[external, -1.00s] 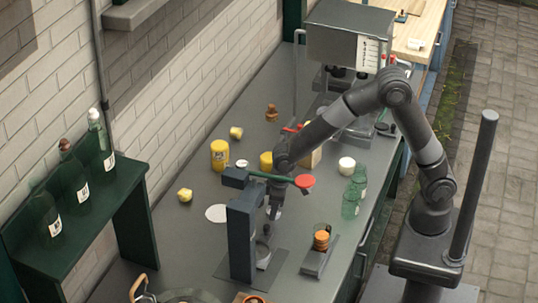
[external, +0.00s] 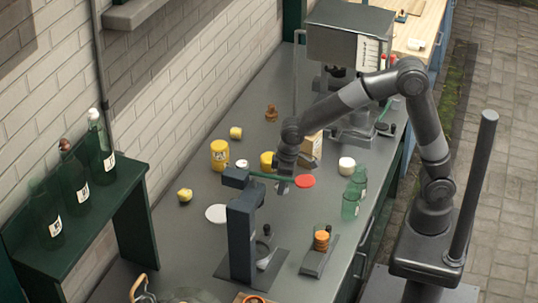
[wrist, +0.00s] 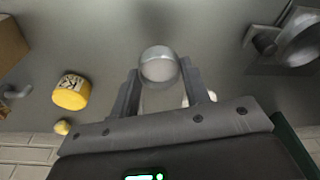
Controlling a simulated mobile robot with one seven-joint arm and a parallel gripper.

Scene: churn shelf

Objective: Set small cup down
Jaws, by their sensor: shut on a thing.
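My gripper (wrist: 160,78) is shut on a small cup (wrist: 159,66), a pale grey, see-through or shiny one, held between the two fingertips in the wrist view. In the external view the cup (external: 282,188) shows only as a small pale spot below my gripper (external: 283,178), partly hidden by the press lever. My gripper is just behind the dark upright press (external: 241,230) with its green lever and red knob (external: 305,181). Whether the cup touches the grey counter (external: 192,235) is hard to tell.
A large machine (external: 345,45) stands at the back.

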